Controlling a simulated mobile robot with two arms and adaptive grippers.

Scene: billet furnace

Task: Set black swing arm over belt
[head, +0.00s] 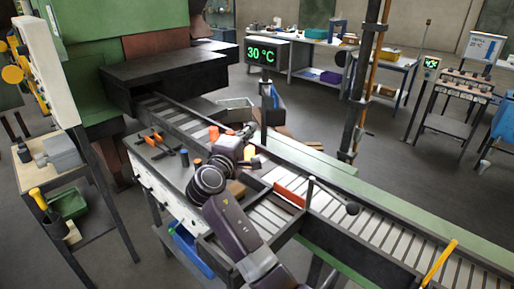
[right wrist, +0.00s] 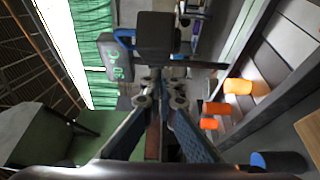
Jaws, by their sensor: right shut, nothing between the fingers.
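The black swing arm (head: 332,196) is a thin dark rod with a round black knob (head: 352,208) at its end. It slants down to the right from a pale upright post (head: 310,192) and shows against the belt's rollers. I cannot tell its height above them. The roller belt (head: 385,227) runs from the dark furnace mouth down to the lower right. My right gripper (head: 252,163) is left of the swing arm, above the workbench and belt edge. In the right wrist view its fingers (right wrist: 155,92) are together and empty. My left gripper is out of view.
A red bar (head: 289,195) lies by the post. A display (head: 264,54) reads 30 °C. A yellow handle (head: 438,262) rises at the lower right. Open floor lies beyond the belt.

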